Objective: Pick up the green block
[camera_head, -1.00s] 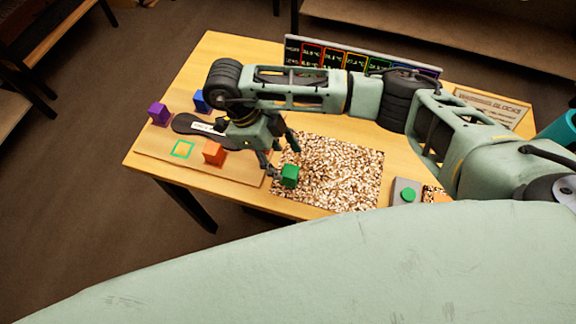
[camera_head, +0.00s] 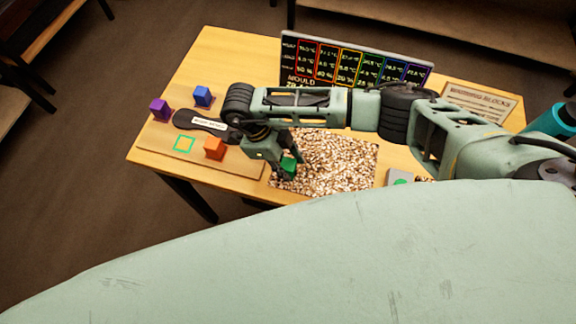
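The green block (camera_head: 288,168) sits on the left part of the speckled brown-and-white patch on the bench. My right gripper (camera_head: 287,165) points down over it, with one finger on its left and one at its upper right. The fingers partly cover the block. I cannot tell whether they touch it or stand a little apart from it, and I see no clear lift off the patch. My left gripper is not in view.
An orange block (camera_head: 214,148), a purple block (camera_head: 160,109) and a blue block (camera_head: 202,96) stand left on the bench (camera_head: 225,55). A green square outline (camera_head: 184,144) lies near the orange block. A dark display panel (camera_head: 350,68) stands behind my arm. A teal cylinder (camera_head: 550,122) is at right.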

